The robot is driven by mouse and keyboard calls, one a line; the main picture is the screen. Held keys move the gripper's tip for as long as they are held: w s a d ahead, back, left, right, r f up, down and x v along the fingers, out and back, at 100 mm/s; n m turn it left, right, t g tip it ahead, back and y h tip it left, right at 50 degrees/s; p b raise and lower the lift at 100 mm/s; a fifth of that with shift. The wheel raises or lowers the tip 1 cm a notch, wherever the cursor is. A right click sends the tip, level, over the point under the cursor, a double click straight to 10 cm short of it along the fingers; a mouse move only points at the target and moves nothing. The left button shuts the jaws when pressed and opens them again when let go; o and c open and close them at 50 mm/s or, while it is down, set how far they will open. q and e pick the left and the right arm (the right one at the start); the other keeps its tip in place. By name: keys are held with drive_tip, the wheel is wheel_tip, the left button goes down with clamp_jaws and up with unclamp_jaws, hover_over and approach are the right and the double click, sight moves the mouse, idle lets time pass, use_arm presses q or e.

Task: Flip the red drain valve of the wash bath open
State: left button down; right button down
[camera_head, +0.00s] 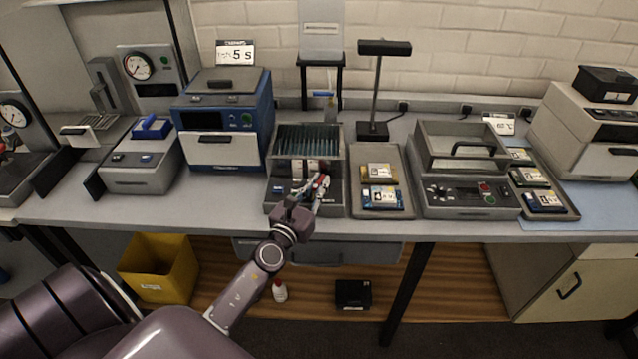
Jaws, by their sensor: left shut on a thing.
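The wash bath appears to be the grey, open-topped unit (338,155) in the middle of the bench, with a row of dark upright plates inside. My left gripper (319,187) is at the lower right part of its front, fingers pointing away from me. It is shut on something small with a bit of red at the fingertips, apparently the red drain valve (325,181). The fingers cover most of the valve, so its angle cannot be told. My right gripper is not in view.
A blue oven-like unit (223,122) stands left of the bath. A tray (393,160) with small cards and a black lamp (374,92) are to its right. Farther right is a grey lidded unit (462,155). A yellow bin (160,268) stands below the bench.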

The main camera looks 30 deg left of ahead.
use_arm(q)
drive_tip(key=shift+r+n+y+p, duration=0.3)
drive_tip(key=shift+n+y+p, duration=0.4)
drive_tip(key=shift+y+p, duration=0.35)
drive_tip(key=shift+a+f+n+g+y+p, duration=0.1)
drive_tip(key=shift+n+g+y+p, duration=0.35)
drive_tip(key=shift+y, duration=0.2)
drive_tip(key=shift+s+a+f+n+g+y, duration=0.15)
drive_tip(key=shift+n+g+y, duration=0.45)
drive_tip(key=shift+y, duration=0.3)
drive_tip(key=shift+w+a+n+g+y, duration=0.15)
drive_tip(key=shift+n+g+y, duration=0.2)
drive_tip(key=shift+n+y, duration=0.45)
drive_tip(key=shift+s, duration=0.1)
drive_tip(key=c, duration=2)
unclamp_jaws()
drive_tip(key=shift+m, duration=0.25)
drive_tip(key=shift+s+f, duration=0.1)
drive_tip(key=shift+s, duration=0.05)
drive_tip(key=v, duration=1.1)
drive_tip(key=shift+s+d, duration=0.25)
drive_tip(key=shift+s, duration=0.05)
